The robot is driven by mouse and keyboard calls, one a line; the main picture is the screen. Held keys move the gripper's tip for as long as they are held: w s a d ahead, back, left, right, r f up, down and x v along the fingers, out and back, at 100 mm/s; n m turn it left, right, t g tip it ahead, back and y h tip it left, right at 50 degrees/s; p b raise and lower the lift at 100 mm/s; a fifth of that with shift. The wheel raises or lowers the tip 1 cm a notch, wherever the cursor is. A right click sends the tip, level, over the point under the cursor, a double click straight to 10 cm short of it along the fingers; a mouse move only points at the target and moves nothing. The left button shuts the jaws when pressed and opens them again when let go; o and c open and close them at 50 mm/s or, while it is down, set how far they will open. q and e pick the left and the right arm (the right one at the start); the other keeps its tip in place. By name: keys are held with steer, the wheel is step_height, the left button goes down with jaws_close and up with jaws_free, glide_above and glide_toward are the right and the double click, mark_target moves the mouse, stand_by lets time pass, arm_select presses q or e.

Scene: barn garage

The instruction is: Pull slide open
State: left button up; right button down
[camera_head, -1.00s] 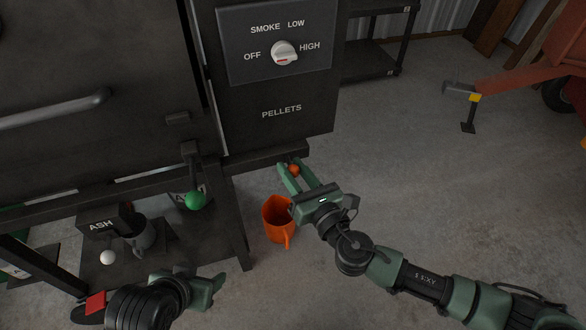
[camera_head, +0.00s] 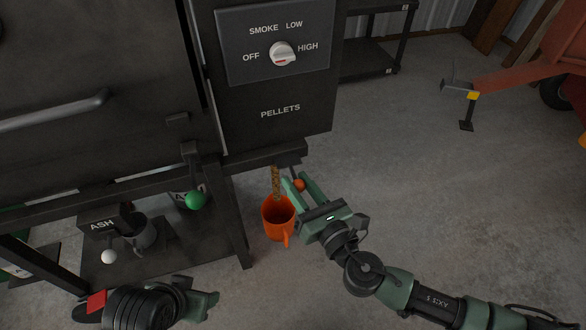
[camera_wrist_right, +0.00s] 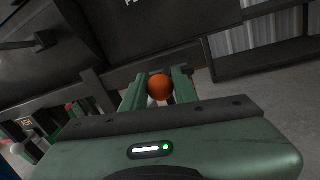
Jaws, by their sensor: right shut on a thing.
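The slide's orange ball knob (camera_head: 299,185) sits between the fingers of my right gripper (camera_head: 300,188), below the hopper marked PELLETS (camera_head: 281,112). My right gripper is shut on the knob, which also shows in the right wrist view (camera_wrist_right: 160,87). A tan stream of pellets (camera_head: 276,182) drops from under the hopper into an orange bucket (camera_head: 279,218) on the floor. The slide's plate is mostly hidden by the frame and fingers. My left gripper (camera_head: 208,303) is low at the left, beside the lower shelf; its fingers are not clear enough to tell their opening.
A green ball knob (camera_head: 196,201) hangs left of the bucket. The ASH drawer (camera_head: 103,224) and a grey bucket (camera_head: 142,236) are by the lower shelf (camera_head: 190,262). A control panel (camera_head: 273,42) is above.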

steer(key=shift+v, duration=0.85)
steer(key=shift+a+f, duration=0.15)
arm_select(q)
steer(key=shift+s+a+f+g, duration=0.15)
steer(key=shift+s+a+g, duration=0.05)
steer(key=shift+s+g, duration=0.1)
arm_select(e)
steer(key=c, duration=1.3)
jaws_free()
arm_select(q)
steer(key=shift+s+d, duration=0.1)
arm_select(e)
steer(key=shift+o, duration=1)
steer(key=shift+s, duration=0.15)
